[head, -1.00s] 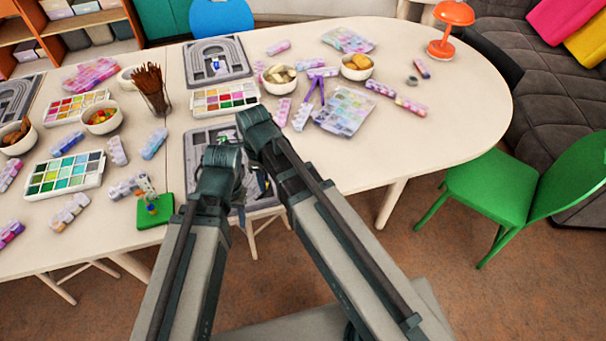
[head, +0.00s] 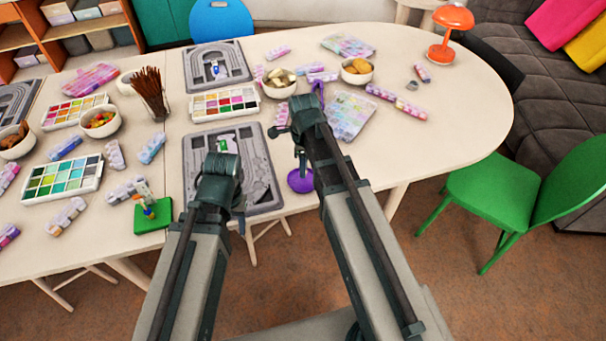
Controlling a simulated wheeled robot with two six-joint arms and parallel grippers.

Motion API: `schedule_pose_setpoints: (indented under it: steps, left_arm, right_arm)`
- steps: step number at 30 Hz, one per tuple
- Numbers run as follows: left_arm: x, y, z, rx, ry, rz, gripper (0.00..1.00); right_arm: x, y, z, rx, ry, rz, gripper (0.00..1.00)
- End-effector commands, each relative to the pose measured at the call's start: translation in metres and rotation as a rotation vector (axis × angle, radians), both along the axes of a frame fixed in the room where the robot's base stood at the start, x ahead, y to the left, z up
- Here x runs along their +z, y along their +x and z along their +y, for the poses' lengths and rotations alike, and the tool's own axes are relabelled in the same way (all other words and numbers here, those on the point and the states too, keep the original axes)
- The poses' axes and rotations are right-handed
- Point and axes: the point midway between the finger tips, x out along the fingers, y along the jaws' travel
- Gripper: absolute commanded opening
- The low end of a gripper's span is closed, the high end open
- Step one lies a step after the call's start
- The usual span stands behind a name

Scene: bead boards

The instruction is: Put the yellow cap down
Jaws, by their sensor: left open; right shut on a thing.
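I cannot make out a yellow cap in the head view. My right gripper (head: 300,158) is over the table just right of the near grey bead board (head: 262,192). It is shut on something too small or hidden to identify. A purple round thing (head: 300,181) shows just below it; whether they touch is unclear. My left gripper is open in front of the same board; its wrist (head: 221,178) hides most of its fingers. A small green and white piece (head: 224,145) lies on that board.
A second grey board (head: 240,85) lies farther back, with a bead tray (head: 224,103) between. Bowls, a clear bead case (head: 347,116) and a brush cup (head: 152,93) stand around. A green block with a figure (head: 152,222) sits left. The table's right end is mostly clear.

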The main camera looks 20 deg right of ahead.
Motion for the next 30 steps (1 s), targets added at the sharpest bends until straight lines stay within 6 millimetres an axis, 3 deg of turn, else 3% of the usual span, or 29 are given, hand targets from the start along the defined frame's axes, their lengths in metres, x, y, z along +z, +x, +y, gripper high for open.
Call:
schedule_pose_setpoints:
  steps: [1, 6, 22, 23, 24, 27, 30]
  left_arm:
    - [-0.015, 0.000, 0.000, 0.000, 0.000, 0.000, 0.50]
    - [-0.035, 0.000, 0.000, 0.000, 0.000, 0.000, 0.50]
    - [-0.040, 0.000, 0.000, -0.001, 0.000, 0.000, 0.50]
    - [-0.040, 0.000, 0.000, -0.001, 0.000, 0.000, 0.50]
    - [-0.039, 0.000, 0.000, -0.001, 0.000, 0.000, 0.50]
    - [-0.039, 0.000, 0.000, -0.001, 0.000, 0.000, 0.50]
    - [-0.039, 0.000, 0.000, -0.001, 0.000, 0.000, 0.50]
  right_arm:
    - [-0.015, 0.000, 0.001, 0.002, 0.000, 0.000, 0.00]
    - [-0.035, -0.001, 0.002, 0.002, 0.000, 0.000, 0.00]
    - [-0.040, -0.001, 0.002, 0.002, 0.000, 0.000, 0.00]
    - [-0.040, -0.001, 0.002, 0.002, 0.000, 0.000, 0.27]
    - [-0.039, -0.001, 0.002, 0.002, 0.000, 0.000, 0.34]
    - [-0.039, -0.001, 0.002, 0.002, 0.000, 0.000, 0.52]
    - [-0.039, -0.001, 0.002, 0.002, 0.000, 0.000, 0.55]
